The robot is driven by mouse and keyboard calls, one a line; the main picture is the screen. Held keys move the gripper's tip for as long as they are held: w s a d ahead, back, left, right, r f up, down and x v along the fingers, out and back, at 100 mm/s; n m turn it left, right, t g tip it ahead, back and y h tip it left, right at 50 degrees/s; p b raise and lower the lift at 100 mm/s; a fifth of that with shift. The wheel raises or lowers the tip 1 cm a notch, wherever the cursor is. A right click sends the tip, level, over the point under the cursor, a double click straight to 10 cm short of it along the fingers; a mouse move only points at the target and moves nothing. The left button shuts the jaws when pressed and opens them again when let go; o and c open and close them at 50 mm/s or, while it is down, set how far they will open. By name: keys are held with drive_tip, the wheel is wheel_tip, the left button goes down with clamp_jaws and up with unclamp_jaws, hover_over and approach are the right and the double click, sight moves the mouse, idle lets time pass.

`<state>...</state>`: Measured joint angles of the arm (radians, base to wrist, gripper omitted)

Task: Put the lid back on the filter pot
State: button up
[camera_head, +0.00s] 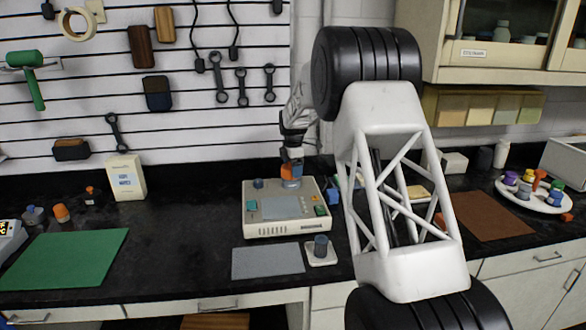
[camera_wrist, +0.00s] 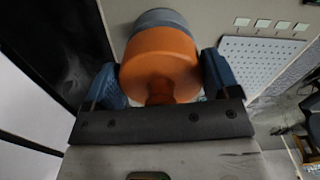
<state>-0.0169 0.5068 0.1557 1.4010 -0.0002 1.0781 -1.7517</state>
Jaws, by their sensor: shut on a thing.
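An orange lid (camera_head: 291,170) is held over the back part of a beige device (camera_head: 286,230). In the wrist view the lid (camera_wrist: 160,60) is a round orange cap with a narrower stem towards my palm. My gripper (camera_wrist: 160,78) is shut on it, with a blue finger on each side. A grey-blue round pot (camera_wrist: 158,17) shows just past the lid and lines up closely with it. In the head view only a thin grey band (camera_head: 291,184) shows under the lid. I cannot tell whether lid and pot touch.
A dark knob (camera_head: 258,183) stands on the device's back left corner. A dark grey cylinder on a white coaster (camera_head: 321,257) stands in front, beside a grey mat (camera_head: 268,261). A green mat (camera_head: 65,258) lies left; a white plate with colourful pieces (camera_head: 533,199) stands right.

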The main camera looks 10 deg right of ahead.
idle(0.3)
drive_tip(key=o, duration=0.8)
drive_tip(key=shift+r, duration=0.15)
drive_tip(key=shift+r, duration=2.85)
drive_tip(key=shift+c, duration=0.4)
clamp_jaws()
